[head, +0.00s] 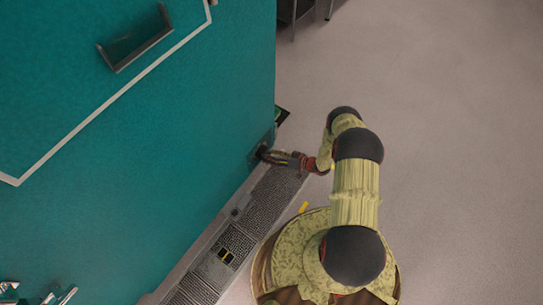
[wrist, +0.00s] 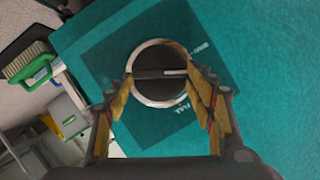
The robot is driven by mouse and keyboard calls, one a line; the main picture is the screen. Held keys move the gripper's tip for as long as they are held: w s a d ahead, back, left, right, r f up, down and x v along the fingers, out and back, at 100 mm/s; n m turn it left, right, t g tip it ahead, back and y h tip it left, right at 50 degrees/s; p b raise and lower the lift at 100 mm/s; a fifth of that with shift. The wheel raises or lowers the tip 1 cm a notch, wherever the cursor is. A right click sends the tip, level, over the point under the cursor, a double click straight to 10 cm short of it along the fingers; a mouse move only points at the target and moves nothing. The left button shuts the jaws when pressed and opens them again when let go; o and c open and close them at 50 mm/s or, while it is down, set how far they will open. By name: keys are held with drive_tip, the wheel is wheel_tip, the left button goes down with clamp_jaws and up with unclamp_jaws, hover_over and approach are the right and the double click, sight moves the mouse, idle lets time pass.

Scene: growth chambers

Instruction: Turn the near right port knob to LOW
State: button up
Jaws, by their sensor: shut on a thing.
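The port knob (wrist: 160,60) is a round dark dial with a pale metal rim and a raised bar, which lies nearly level across it in the wrist view. It sits on a darker teal square plate (wrist: 100,50) on the teal chamber wall. Small white lettering shows at the knob's upper right and lower right, too small to read surely. My gripper (wrist: 160,86) has one finger on each side of the rim and is shut on the knob. In the head view my gripper (head: 275,156) reaches the wall's lower right corner, where the knob is mostly hidden.
The teal chamber wall (head: 130,150) fills the left, with a metal handle (head: 136,48) high up. A grey grated strip (head: 268,195) runs along its foot. A green-handled brush (wrist: 30,65) and grey items show left in the wrist view. The floor (head: 440,120) at right is clear.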

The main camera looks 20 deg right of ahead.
drive_tip(key=o, duration=1.1)
drive_tip(key=shift+o, duration=0.3)
drive_tip(key=v, duration=1.2)
